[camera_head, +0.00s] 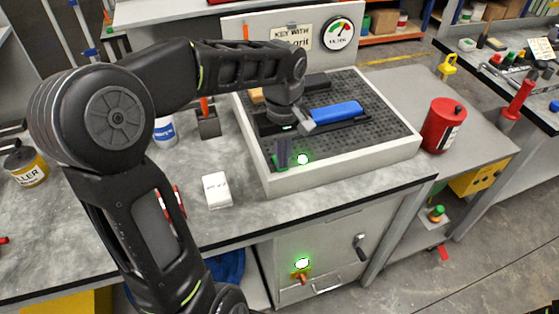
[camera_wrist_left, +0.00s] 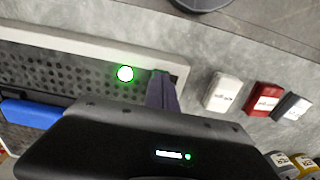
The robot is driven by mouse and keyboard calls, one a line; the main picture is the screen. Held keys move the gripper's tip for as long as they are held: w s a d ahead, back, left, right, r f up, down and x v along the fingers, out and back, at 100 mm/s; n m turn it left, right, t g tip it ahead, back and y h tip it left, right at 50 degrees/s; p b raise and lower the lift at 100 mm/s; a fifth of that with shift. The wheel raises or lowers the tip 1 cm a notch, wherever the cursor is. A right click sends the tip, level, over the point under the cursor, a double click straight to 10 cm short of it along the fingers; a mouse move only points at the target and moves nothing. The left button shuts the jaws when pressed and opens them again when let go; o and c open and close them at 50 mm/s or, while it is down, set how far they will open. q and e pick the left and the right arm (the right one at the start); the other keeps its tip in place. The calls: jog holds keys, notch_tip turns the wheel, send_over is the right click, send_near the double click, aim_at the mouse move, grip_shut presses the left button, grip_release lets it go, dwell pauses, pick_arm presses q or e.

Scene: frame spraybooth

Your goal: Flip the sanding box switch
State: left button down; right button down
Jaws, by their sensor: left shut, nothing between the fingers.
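The sanding box (camera_head: 345,172) is a pale-rimmed tray with a dark perforated top on the grey bench. A round lamp (camera_head: 303,159) on its near rim glows green; it also shows in the wrist view (camera_wrist_left: 125,73). My left gripper (camera_head: 283,162) is shut and empty, pointing down at the rim just left of the lamp.
A blue block (camera_head: 337,111) lies on the perforated top. A gauge (camera_head: 339,33) stands behind. A red can (camera_head: 444,125) is at right, a small white box (camera_head: 216,190) at left. A second green light (camera_head: 302,263) glows on the cabinet front below.

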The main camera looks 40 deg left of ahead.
pick_arm(q)
jog(key=shift+w+r+p, duration=0.1)
jog(key=shift+r+p, duration=0.5)
jog(key=shift+r, duration=0.05)
notch_tip(320, 180, up, 6)
jog(key=p, duration=0.4)
jog(key=shift+f, duration=0.25)
